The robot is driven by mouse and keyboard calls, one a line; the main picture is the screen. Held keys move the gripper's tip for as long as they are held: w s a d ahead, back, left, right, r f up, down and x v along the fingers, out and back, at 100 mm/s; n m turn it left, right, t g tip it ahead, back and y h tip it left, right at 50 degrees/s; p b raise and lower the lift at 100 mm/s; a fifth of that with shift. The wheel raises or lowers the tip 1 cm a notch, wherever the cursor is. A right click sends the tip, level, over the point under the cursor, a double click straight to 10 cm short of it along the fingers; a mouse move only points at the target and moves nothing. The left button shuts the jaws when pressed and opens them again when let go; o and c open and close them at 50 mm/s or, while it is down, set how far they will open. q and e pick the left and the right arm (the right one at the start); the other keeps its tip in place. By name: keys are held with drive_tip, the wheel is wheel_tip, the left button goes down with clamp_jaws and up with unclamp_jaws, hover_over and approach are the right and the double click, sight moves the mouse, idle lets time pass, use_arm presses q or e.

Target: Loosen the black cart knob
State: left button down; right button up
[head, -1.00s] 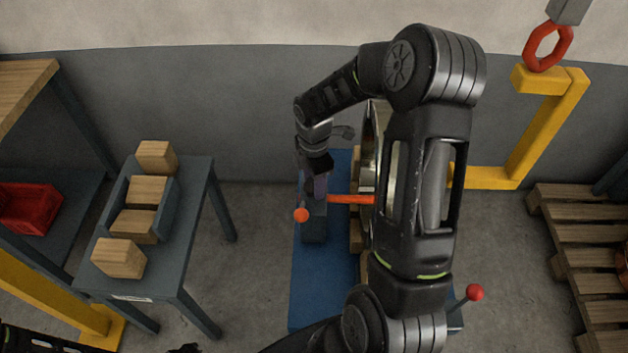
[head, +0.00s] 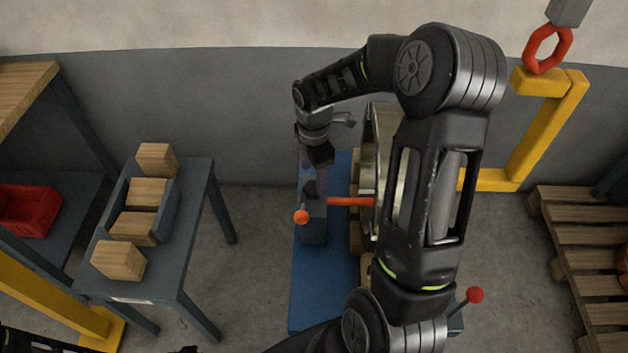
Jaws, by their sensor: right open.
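The black knob (head: 310,188) sits on top of a dark grey block (head: 313,228) at the left side of the blue cart (head: 318,285). My right gripper (head: 315,176) reaches down from behind, over the knob. Its jaws are open, with dim purplish fingers near the knob; I cannot tell whether they touch it. My right arm crosses the middle of the head view and hides much of the cart's right side. Only dark bits of my left arm show at the bottom left edge, and its gripper is out of view.
An orange bar (head: 350,201) and an orange ball (head: 301,217) are close to the block. A large metal coil (head: 385,145) stands on the cart. A grey table (head: 180,255) with wooden blocks is left. A yellow frame (head: 535,130) and a pallet (head: 585,250) are right.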

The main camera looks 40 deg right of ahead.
sight(314, 187)
drive_tip(key=shift+r, duration=1.75)
